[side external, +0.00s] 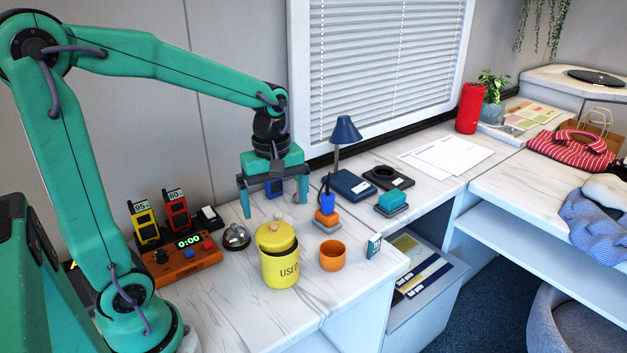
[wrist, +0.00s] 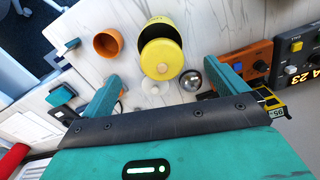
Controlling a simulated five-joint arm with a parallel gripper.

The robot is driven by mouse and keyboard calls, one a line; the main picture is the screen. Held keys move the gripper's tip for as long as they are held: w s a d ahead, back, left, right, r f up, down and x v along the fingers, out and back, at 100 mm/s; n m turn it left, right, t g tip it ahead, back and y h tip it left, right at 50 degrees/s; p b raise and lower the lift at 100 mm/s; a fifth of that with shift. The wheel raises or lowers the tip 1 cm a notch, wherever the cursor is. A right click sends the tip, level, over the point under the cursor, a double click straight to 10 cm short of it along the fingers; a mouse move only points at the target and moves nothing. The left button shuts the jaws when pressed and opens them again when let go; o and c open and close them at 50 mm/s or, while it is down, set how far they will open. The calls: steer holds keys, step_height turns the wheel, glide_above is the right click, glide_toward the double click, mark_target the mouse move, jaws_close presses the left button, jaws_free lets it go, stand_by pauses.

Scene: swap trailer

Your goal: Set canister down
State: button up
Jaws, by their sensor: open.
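No object is plainly labelled as the canister. A yellow round container marked USED (side external: 280,268) stands upright on the white desk. Its yellow lid (side external: 275,235) sits off-centre toward the back, leaving a dark gap; container (wrist: 147,30) and lid (wrist: 162,60) also show in the wrist view. My gripper (side external: 272,208) is open above the desk, behind the container. I see nothing gripped. A red cylinder (side external: 469,108) stands far off by the window.
A silver bell (side external: 236,237) and orange timer box (side external: 181,260) lie left of the container. An orange cup (side external: 333,255) is to its right. Stamps, a blue lamp (side external: 345,130) and a black ink pad (side external: 388,177) stand farther right. Bare desk shows at the front.

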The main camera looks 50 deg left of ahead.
steer(key=s+d+r+m+t, duration=0.5)
steer(key=s+m, duration=0.3)
steer(key=m, duration=0.7)
steer(key=shift+s+r+m+t, duration=0.3)
steer(key=shift+r, duration=0.15)
